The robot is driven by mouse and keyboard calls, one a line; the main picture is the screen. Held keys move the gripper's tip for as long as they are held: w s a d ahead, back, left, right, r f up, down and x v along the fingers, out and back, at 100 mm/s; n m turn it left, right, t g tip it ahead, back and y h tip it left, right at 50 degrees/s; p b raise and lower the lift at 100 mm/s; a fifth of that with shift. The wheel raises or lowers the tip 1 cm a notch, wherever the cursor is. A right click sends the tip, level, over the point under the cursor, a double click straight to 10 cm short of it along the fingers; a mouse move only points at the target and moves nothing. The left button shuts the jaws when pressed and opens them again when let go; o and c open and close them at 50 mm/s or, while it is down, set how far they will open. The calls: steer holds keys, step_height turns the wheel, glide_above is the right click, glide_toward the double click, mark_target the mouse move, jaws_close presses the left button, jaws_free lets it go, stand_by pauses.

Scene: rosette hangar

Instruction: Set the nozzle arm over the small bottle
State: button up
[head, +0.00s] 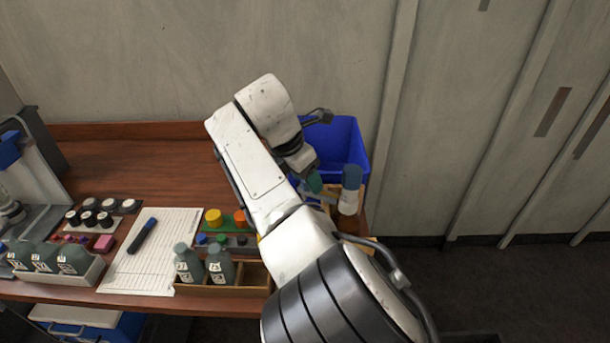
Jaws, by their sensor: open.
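A grey stand (38,160) with a blue part (9,150) is cut off by the left edge; it may carry the nozzle arm, but I cannot tell for sure. I cannot tell which bottle is the small one. Two grey-green bottles (220,265) stand upright in a wooden tray at the front. My gripper (322,190) is at the right end of the table, far from the stand, partly hidden by my arm. It is open, beside a white bottle with a blue top (350,188).
A blue bin (345,140) stands behind my gripper. A white rack (55,280) of grey-green bottles, dark-sided jars (90,218), a paper sheet (150,262) with a blue marker (142,235), and coloured caps (214,217) crowd the front. The table's back (130,160) is clear.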

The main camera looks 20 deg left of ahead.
steer(key=b+v, duration=0.1)
steer(key=v, duration=0.9)
steer(key=shift+s+r, duration=0.2)
steer(key=shift+r, duration=0.15)
steer(key=shift+a, duration=0.1)
